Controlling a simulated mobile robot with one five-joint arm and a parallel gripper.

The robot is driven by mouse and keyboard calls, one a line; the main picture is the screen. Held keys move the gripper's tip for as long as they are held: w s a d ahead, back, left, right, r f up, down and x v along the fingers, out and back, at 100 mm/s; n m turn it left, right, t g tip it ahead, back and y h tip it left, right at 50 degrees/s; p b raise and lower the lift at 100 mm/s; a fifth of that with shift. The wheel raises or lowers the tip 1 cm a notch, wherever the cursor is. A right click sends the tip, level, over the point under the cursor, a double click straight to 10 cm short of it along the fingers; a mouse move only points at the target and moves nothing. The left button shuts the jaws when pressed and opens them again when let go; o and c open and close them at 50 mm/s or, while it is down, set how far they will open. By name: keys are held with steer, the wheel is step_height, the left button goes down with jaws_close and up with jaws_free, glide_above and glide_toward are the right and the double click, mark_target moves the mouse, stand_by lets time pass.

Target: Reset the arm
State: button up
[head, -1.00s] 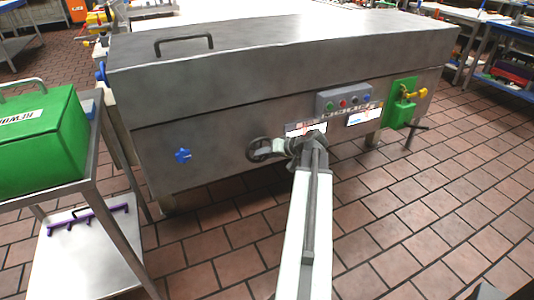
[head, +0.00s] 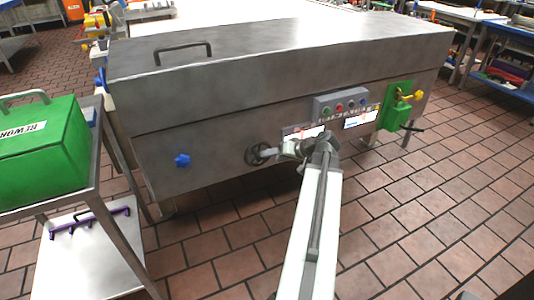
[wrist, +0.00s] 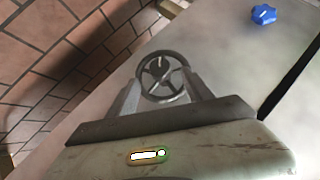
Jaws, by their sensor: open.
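My gripper (head: 272,151) is at the end of my raised arm, in front of the metal machine (head: 220,135). A dark spoked handwheel (head: 252,155) sits on the machine's front panel, just left of my gripper. In the wrist view my gripper (wrist: 162,80) is open, and the handwheel (wrist: 160,62) shows between and beyond its two grey fingers. Nothing is held. I cannot tell whether the fingers touch the wheel.
A blue star knob (head: 182,160) is left of the wheel. A button box (head: 340,104) and a green valve block (head: 396,106) are to the right. A green case (head: 40,160) stands on a metal cart (head: 95,180) at left. Tiled floor is free at right.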

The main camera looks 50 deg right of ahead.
steer(key=shift+v, duration=0.85)
steer(key=w+a+f+n+g+y, duration=0.25)
steer(key=w+a, duration=0.45)
steer(key=a, duration=0.5)
steer(key=w+a+f+n+g+h, duration=0.15)
steer(key=a+f+g, duration=0.25)
steer(key=a, duration=1.3)
steer(key=a+f+n+g+h, duration=0.2)
steer(key=a+f+n+g, duration=0.15)
steer(key=a, duration=1.45)
step_height(320, 180, up, 35)
steer(key=p, duration=3.4)
steer(key=shift+a+g+p, duration=0.3)
steer(key=shift+g+p, duration=0.1)
steer(key=shift+w+f, duration=0.1)
steer(key=shift+w, duration=0.05)
